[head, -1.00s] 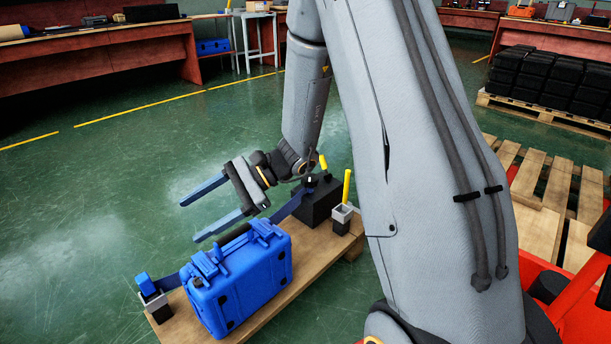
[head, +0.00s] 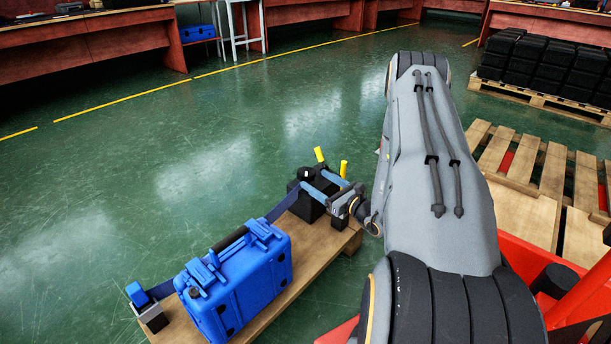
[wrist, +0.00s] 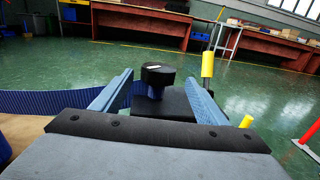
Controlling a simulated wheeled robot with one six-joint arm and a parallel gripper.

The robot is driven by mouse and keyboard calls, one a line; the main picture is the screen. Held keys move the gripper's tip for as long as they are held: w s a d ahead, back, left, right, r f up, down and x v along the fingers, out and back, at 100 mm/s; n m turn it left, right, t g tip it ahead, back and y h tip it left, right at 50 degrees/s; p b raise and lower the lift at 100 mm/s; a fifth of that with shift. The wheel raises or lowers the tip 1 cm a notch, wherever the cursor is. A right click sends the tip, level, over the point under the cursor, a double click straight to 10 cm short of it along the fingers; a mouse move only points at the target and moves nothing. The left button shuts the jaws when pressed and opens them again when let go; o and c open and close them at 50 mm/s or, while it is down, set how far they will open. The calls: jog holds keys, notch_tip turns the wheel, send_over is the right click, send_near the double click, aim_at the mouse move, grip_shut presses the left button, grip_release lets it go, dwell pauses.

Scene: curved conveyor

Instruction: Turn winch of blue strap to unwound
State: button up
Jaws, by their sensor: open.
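The black winch (head: 309,203) stands on the far end of a wooden board, with a dark round knob on top. In the wrist view the winch knob (wrist: 158,76) shows between my fingers. My gripper (head: 312,182) is open, its two blue fingers reaching to either side of the knob; I cannot tell whether they touch it. The blue strap (head: 285,205) runs from the winch towards a blue case (head: 240,280). It also shows at the left of the wrist view (wrist: 45,103). The strap's other end reaches a small blue-topped anchor (head: 140,300) beyond the case.
A yellow handle (head: 319,154) stands by the winch, and a second yellow handle (head: 343,168) rises close to my gripper. The wooden board (head: 290,285) carries the case. A wooden pallet (head: 540,195) lies at the right. The green floor behind the board is clear.

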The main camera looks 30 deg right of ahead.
aim_at(306, 174)
jog(key=b+x, duration=0.1)
jog(key=x, duration=0.5)
jog(key=shift+b, duration=0.4)
jog(key=c, duration=1.1)
